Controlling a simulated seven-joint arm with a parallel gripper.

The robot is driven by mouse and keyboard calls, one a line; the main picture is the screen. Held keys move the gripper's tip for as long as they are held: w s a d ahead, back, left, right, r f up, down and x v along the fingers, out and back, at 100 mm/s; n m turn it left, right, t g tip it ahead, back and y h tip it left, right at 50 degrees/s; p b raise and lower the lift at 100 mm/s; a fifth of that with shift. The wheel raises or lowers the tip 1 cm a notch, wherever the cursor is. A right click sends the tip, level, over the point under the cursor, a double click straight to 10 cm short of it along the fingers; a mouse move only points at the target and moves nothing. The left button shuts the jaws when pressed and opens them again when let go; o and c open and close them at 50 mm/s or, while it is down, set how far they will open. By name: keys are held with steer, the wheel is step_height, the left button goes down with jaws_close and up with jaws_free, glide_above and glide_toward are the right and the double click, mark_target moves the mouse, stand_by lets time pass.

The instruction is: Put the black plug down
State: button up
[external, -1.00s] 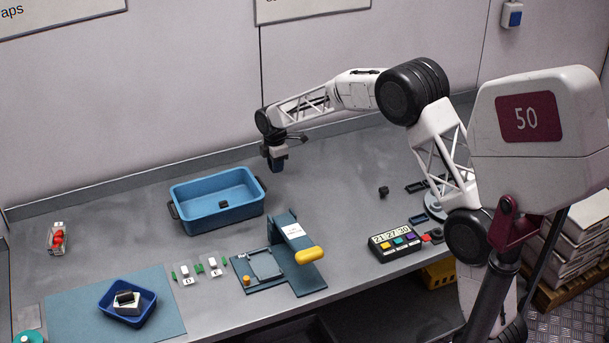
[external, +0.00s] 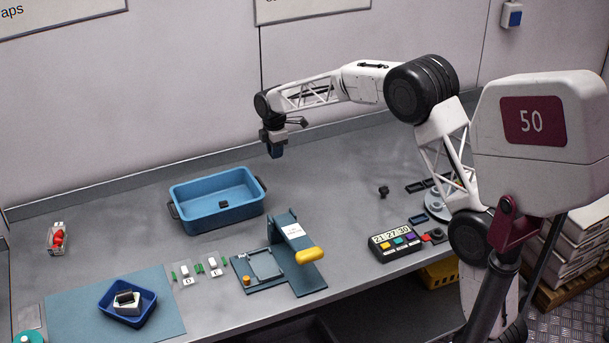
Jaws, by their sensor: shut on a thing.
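My gripper (external: 277,154) hangs above the back of the grey bench, to the right of and behind the blue bin, pointing down. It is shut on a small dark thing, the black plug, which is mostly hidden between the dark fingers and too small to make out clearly. The gripper and what it holds are in the air, apart from the bench top. A small black piece (external: 223,204) lies in the blue bin (external: 190,219). Another small black object (external: 383,191) stands on the bench at the right.
A blue fixture with a yellow handle (external: 310,255) stands mid-bench. A timer box with coloured buttons (external: 396,245) is at the right. A dark blue tray (external: 140,314) holding a block sits on a mat (external: 70,315). The bench around the gripper is clear.

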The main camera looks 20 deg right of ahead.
steer(key=shift+a, duration=0.15)
steer(key=shift+a+m, duration=0.3)
steer(key=shift+a, duration=0.25)
steer(key=s+a+m, duration=0.2)
steer(key=a+m, duration=0.2)
steer(key=a, duration=0.7)
steer(key=s+a+m, duration=0.3)
steer(key=a+m, duration=0.2)
steer(key=a, duration=0.6)
steer(key=shift+a+r, duration=0.15)
steer(key=shift+r, duration=0.2)
steer(key=shift+f, duration=0.1)
glide_above(213, 208)
steer(key=shift+f, duration=2.4)
steer(key=shift+f, duration=2.55)
steer(key=shift+f, duration=0.1)
